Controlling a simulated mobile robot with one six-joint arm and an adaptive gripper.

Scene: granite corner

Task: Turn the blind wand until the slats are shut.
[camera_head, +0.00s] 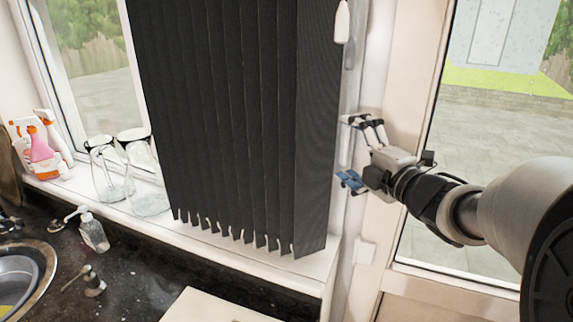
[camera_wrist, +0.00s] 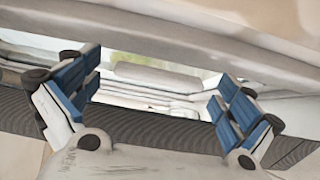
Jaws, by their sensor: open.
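The dark vertical blind (camera_head: 230,110) hangs over the window in the head view, its slats overlapping in a row of angled strips. A white tapered piece (camera_head: 342,20) hangs at the blind's upper right edge; I cannot tell whether it is part of the wand. My gripper (camera_head: 350,150) is open just right of the blind's lower right edge, fingers pointing left. In the wrist view, the blue-padded fingers (camera_wrist: 157,95) are spread wide. A pale rounded bar (camera_wrist: 155,76) shows between them; I cannot tell whether it is the wand or whether it touches the pads.
A white sill (camera_head: 230,255) runs below the blind. Glass jars (camera_head: 148,180) and spray bottles (camera_head: 45,150) stand on it at left. A soap dispenser (camera_head: 93,232) and sink (camera_head: 25,275) are on the dark counter (camera_head: 130,270). A glazed door (camera_head: 480,180) is right.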

